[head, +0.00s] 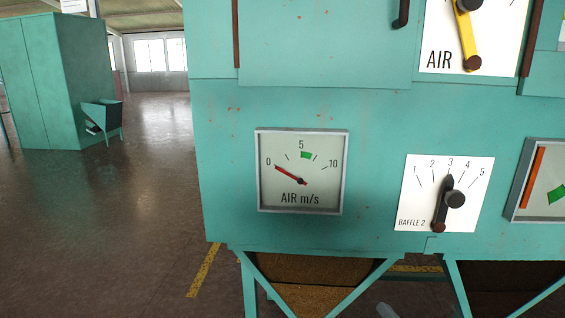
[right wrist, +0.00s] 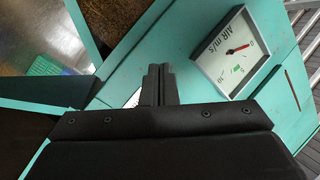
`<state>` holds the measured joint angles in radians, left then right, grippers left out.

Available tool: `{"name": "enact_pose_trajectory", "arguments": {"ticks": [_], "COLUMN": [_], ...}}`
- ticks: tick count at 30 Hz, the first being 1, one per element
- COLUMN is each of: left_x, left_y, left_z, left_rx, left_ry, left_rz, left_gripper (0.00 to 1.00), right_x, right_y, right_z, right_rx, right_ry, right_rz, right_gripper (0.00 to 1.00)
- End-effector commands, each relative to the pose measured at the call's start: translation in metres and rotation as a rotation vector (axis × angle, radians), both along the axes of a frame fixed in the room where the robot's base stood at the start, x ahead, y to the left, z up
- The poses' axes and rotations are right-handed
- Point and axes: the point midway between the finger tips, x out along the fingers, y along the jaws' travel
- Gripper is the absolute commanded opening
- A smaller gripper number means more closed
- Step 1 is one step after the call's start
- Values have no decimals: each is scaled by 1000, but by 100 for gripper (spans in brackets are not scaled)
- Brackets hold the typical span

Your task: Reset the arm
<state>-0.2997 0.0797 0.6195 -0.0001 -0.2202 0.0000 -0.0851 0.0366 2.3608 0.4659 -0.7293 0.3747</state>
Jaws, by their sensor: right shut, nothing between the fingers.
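My right gripper (right wrist: 159,85) is in the right wrist view, its two black fingers together with nothing between them. It is in front of the teal machine (right wrist: 150,45), apart from the AIR m/s gauge (right wrist: 231,52), which shows to its right. In the head view this gauge (head: 301,172) has its red needle at 0. A small grey tip at the bottom edge of the head view may be part of my right arm; I cannot tell. My left gripper is not in view.
Right of the gauge are the BAFFLE 2 dial (head: 446,193), its pointer near 3, and a partly cut-off gauge (head: 541,181). The AIR lever plate (head: 470,37) is above. Brown hoppers (head: 305,268) are below. Open floor (head: 100,220) lies left, with a teal cabinet (head: 55,85) behind.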

Motion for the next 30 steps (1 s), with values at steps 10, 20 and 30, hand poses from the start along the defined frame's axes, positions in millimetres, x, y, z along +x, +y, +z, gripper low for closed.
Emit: {"name": "enact_pose_trajectory", "arguments": {"ticks": [10,20,30], "left_x": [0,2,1], "left_y": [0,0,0], "left_z": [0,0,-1], "left_rx": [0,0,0], "left_ry": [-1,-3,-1], "left_rz": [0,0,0], "left_gripper": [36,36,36], "right_x": [-141,-245,-229], "right_y": [-71,-115,-123], "right_z": [-184,-247,-352], "right_rx": [-618,-851,-833], "right_ry": [749,1169,1207], "right_rz": [-16,48,72], "right_gripper": [0,0,0]}}
